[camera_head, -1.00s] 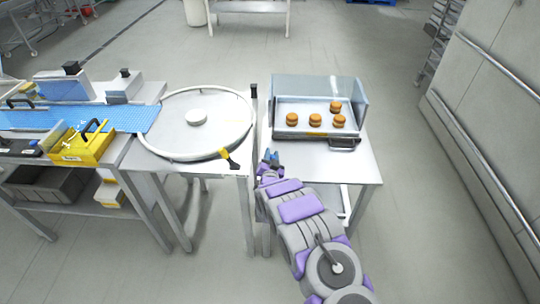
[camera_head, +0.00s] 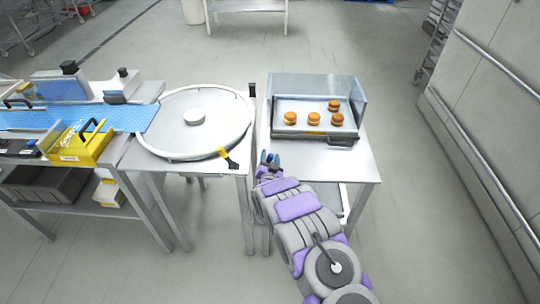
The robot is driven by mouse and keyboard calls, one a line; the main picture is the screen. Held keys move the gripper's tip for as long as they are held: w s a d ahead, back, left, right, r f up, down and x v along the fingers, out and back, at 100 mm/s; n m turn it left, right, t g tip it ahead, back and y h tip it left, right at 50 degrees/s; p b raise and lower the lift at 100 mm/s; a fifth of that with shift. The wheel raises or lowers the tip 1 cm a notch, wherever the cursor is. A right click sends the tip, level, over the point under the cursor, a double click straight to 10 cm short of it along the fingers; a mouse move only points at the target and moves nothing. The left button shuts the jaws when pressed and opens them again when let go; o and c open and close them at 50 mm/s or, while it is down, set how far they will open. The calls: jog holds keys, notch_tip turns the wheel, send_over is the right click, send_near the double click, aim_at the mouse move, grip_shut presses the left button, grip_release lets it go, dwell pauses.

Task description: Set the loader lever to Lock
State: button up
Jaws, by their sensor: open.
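The likely loader lever is a yellow lever with a black handle (camera_head: 228,158) at the front right rim of the round turntable (camera_head: 170,154). Its handle points down and right, past the rim. No Lock marking is readable at this size. My gripper (camera_head: 268,158) is to the right of the lever, near the left front of the right table, and is apart from it. Its small blue-tipped fingers are open and nothing shows between them.
A clear-sided tray (camera_head: 284,131) with several orange-brown rounds stands on the right table (camera_head: 350,170). A black-topped post (camera_head: 252,90) rises between the tables. A blue conveyor (camera_head: 140,120) and a yellow box (camera_head: 92,146) are left of the turntable. Open floor lies in front.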

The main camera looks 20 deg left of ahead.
jog(key=p+v, duration=0.2)
jog(key=v, duration=1.3)
jog(key=shift+s+d, duration=0.2)
jog(key=shift+s, duration=0.2)
jog(key=shift+w+r, duration=0.1)
jog(key=d+r+g+h, duration=0.2)
jog(key=d+r+g, duration=0.6)
jog(key=d+r, duration=0.2)
jog(key=s+d+r+g, duration=0.3)
jog(key=s+d+r, duration=0.2)
jog(key=s, duration=0.8)
jog(key=s+d+r+n+g+h, duration=0.1)
jog(key=s+d+r+g, duration=0.3)
jog(key=s+d, duration=0.5)
jog(key=s+d+r+n+g+h, duration=0.1)
jog(key=s+d+r+g, duration=0.3)
jog(key=s, duration=1.4)
jog(key=d+r, duration=0.4)
jog(key=shift+s, duration=0.25)
jog(key=shift+a, duration=0.1)
